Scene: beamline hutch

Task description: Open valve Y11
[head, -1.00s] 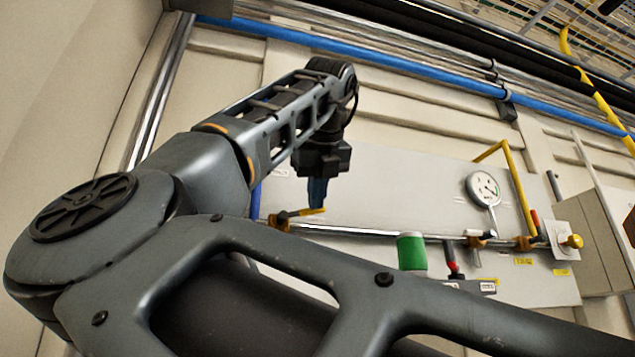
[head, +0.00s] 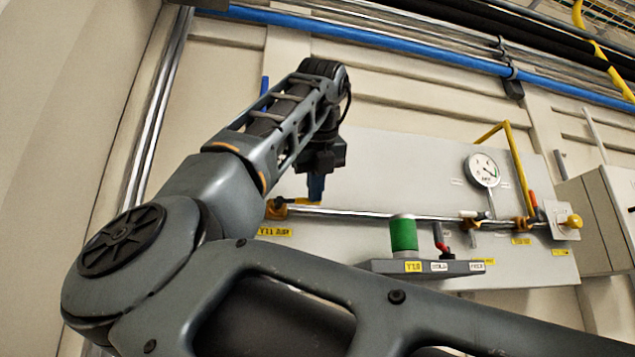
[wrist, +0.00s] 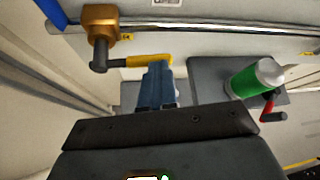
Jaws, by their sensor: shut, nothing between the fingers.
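Valve Y11 is the brass valve body (head: 278,209) at the left end of the pipe, above a yellow label reading Y11 (head: 275,232). Its yellow lever (head: 302,203) points right, roughly along the pipe. In the wrist view the brass body (wrist: 100,24) is at upper left, and the yellow lever (wrist: 146,60) extends right from a dark stem. My gripper (head: 316,188) has blue fingers, shut and empty, at the lever's free end. The fingers (wrist: 154,84) overlap the lever tip in the wrist view; I cannot tell whether they touch.
A grey shelf (head: 425,268) carries a green cylinder (head: 403,235) and a red-handled part (head: 441,240), right of my gripper. A pressure gauge (head: 483,170) and a yellow knob (head: 573,221) are farther right. A grey cabinet (head: 590,225) borders the panel.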

